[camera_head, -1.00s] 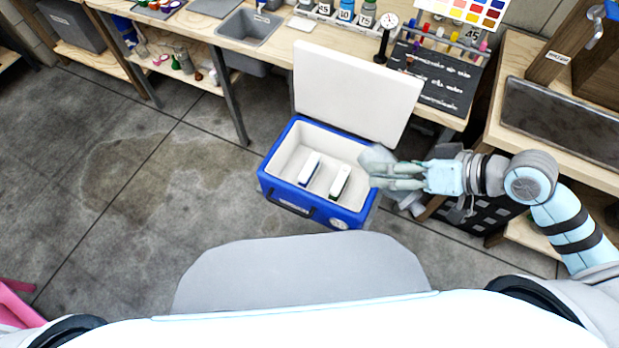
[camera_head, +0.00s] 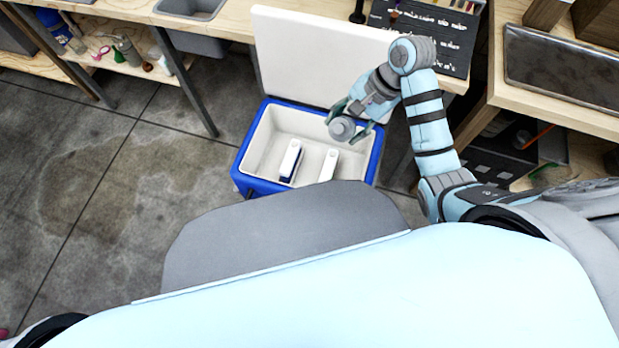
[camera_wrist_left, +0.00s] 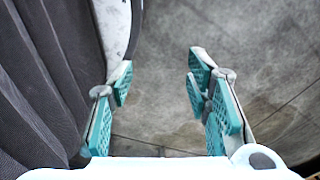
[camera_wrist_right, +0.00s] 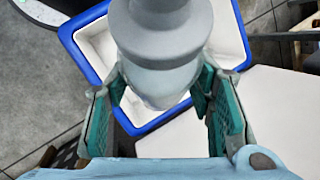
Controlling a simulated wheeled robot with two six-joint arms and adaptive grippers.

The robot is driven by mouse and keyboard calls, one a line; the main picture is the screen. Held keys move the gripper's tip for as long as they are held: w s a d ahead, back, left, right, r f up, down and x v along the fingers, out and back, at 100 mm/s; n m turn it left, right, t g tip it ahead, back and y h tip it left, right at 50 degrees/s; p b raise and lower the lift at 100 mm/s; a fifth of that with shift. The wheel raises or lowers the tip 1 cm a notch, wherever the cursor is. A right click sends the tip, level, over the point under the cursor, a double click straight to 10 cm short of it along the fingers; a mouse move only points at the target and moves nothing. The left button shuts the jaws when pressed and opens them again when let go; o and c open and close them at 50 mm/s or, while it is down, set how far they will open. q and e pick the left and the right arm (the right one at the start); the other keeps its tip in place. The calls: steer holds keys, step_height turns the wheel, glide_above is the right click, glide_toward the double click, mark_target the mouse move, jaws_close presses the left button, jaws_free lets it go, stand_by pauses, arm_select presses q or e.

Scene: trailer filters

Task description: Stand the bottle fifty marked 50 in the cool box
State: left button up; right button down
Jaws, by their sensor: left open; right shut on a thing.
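The blue cool box (camera_head: 240,182) stands open on the floor with a white inside, and its white lid (camera_head: 312,62) is tipped up behind it. My right gripper (camera_head: 357,124) is above the right part of the box, shut on a grey bottle (camera_head: 342,128). In the right wrist view the bottle (camera_wrist_right: 162,50) sits between the fingers (camera_wrist_right: 160,95), with the box rim (camera_wrist_right: 72,40) below it; no mark shows on it. My left gripper (camera_wrist_left: 163,100) is open and empty over the floor, seen only in the left wrist view.
Two white-topped items, a left one (camera_head: 290,158) and a right one (camera_head: 328,165), stand in the box. A workbench (camera_head: 225,22) runs behind, and another bench (camera_head: 560,95) is at right. Floor left of the box is clear.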

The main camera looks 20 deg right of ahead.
steer(key=w+a+f+m+g+y+b, duration=0.1)
steer(key=w+a+f+m+y+b, duration=0.15)
steer(key=a+f+m+b, duration=0.4)
steer(key=y+b, duration=0.3)
steer(key=b, duration=0.3)
glide_above(308, 187)
step_height(308, 187, down, 16)
steer(key=f, duration=0.1)
steer(key=shift+h, duration=0.25)
step_height(308, 187, down, 6)
steer(key=b, duration=0.4)
steer(key=shift+f+b, duration=0.15)
steer(key=shift+b, duration=0.2)
steer(key=shift+f+n, duration=0.1)
steer(key=shift+n, duration=0.15)
steer(key=c, duration=0.7)
jaws_free()
steer(key=shift+c, duration=0.2)
arm_select(q)
steer(key=w+a+f, duration=0.2)
steer(key=w+f, duration=0.1)
steer(key=f, duration=1.5)
steer(key=shift+a, duration=0.1)
